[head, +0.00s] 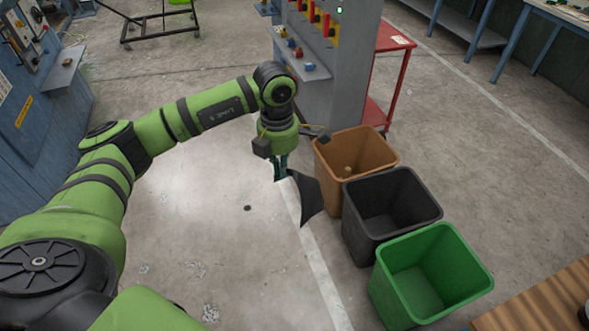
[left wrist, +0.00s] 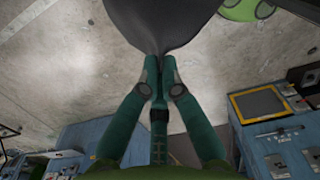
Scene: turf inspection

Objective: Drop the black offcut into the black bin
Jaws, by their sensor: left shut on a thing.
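The black offcut (head: 308,196) is a dark, curved, pointed piece hanging from my left gripper (head: 281,172) in the head view. In the left wrist view the fingers of my left gripper (left wrist: 159,62) are closed on the edge of the offcut (left wrist: 160,22). The black bin (head: 365,236) stands to the right of the offcut, open at the top, and the part of its inside that shows looks empty. The offcut is held in the air, to the left of the bins and outside the black bin. My right gripper is not in view.
A brown bin (head: 384,152) with a small object inside stands behind the black bin. A green bin (head: 478,270) stands in front of it. A grey cabinet (head: 345,62) and a red cart (head: 395,40) are behind. A wooden surface (head: 545,300) is at lower right.

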